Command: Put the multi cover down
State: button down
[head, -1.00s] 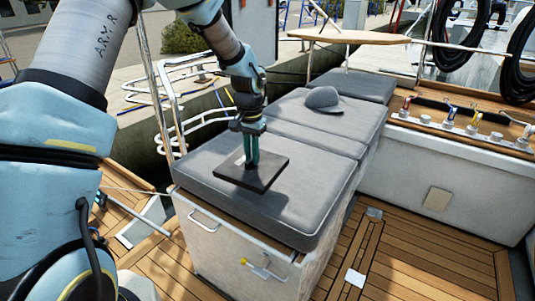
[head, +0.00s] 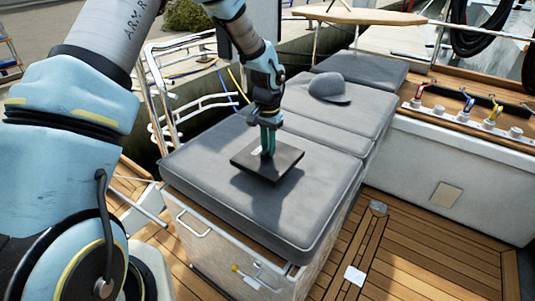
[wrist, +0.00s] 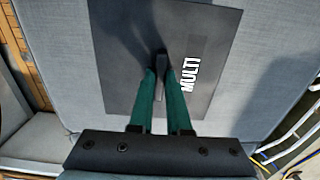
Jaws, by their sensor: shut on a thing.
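The multi cover (head: 280,166) is a flat, dark square plate with a white "MULTI" label, which reads clearly in the wrist view (wrist: 120,55). My gripper (head: 268,150) points down over it, and its green fingers (wrist: 161,62) are shut on a dark raised grip at the plate's middle. The plate is over the near grey cushion (head: 215,150) of the bench, with a shadow on the cushion beside it. I cannot tell whether the plate touches the cushion or is slightly above it.
A grey cap (head: 328,88) lies on the cushion farther back. A white rail (head: 200,115) runs along the left. A wooden ledge with winch-like fittings and coloured lines (head: 490,124) is at the right. The wooden deck (head: 400,245) in front is mostly clear, with a small white card (head: 354,276).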

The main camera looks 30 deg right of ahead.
jog(key=shift+f+p, duration=0.3)
jog(key=shift+f, duration=1.45)
jog(key=shift+f, duration=0.15)
jog(key=c, duration=0.9)
grip_release()
notch_tip(320, 180, up, 12)
jog(key=b, duration=0.2)
jog(key=shift+a+r+b, duration=0.1)
jog(key=shift+r+b, duration=0.1)
jog(key=shift+b, duration=0.15)
jog(key=s+a+r+n+t, duration=0.15)
jog(key=a+n, duration=0.25)
jog(key=a, duration=1)
jog(key=a+r+n+g, duration=0.1)
jog(key=a+r+n, duration=0.25)
jog(key=a, duration=1.15)
jog(key=s+a+n, duration=0.1)
jog(key=s+a, duration=0.1)
jog(key=s+a+n, duration=0.1)
jog(key=s+a, duration=0.1)
jog(key=a, duration=0.1)
jog(key=s+a+n+t, duration=0.1)
jog(key=a, duration=0.1)
jog(key=shift+s+a+f+n, duration=0.25)
jog(key=shift+s+a, duration=0.15)
